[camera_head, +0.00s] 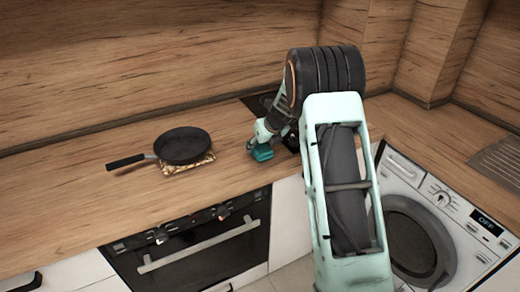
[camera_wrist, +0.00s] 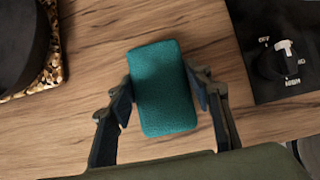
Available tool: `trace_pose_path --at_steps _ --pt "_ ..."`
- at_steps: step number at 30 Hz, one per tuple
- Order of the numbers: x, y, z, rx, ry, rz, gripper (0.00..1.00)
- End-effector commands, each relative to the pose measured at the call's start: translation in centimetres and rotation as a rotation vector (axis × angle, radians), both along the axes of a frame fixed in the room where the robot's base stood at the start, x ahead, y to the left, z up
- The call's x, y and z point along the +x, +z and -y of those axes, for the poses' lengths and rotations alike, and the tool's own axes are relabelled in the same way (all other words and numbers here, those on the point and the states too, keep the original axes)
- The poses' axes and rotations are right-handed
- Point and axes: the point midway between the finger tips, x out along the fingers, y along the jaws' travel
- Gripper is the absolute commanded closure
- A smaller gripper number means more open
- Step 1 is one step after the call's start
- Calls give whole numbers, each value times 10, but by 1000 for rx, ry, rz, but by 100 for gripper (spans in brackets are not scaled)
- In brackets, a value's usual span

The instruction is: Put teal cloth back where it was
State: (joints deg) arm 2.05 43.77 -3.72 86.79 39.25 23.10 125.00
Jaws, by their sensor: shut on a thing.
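The teal cloth (camera_wrist: 162,88) is a folded, rounded block in the wrist view. My gripper (camera_wrist: 163,95) has a finger on each long side of it and is shut on it. In the head view the teal cloth (camera_head: 262,153) shows at the end of my gripper (camera_head: 264,140), low over the wooden counter (camera_head: 85,190), near its front edge. I cannot tell whether the cloth touches the counter. My arm hides part of the counter to the right.
A black pan (camera_head: 183,146) lies on a patterned board (camera_head: 190,165) to the left, its handle pointing left. A dark appliance with a knob (camera_wrist: 283,62) is at the right in the wrist view. An oven (camera_head: 200,250) and a washing machine (camera_head: 425,225) are below the counter.

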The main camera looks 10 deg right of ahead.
Motion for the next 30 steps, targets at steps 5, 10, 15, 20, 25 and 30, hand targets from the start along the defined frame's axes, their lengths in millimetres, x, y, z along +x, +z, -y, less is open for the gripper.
trace_pose_path --at_steps 5,10,15,20,25,30 --pt "0 -17 1 0 -1 0 76" --pt "0 -17 1 0 -1 0 76" --pt "-1 -20 1 0 -1 0 52" --pt "-1 -20 1 -1 -1 -1 36" --pt "-1 -20 1 0 -1 0 36" --pt "-1 -14 1 0 -1 0 36"
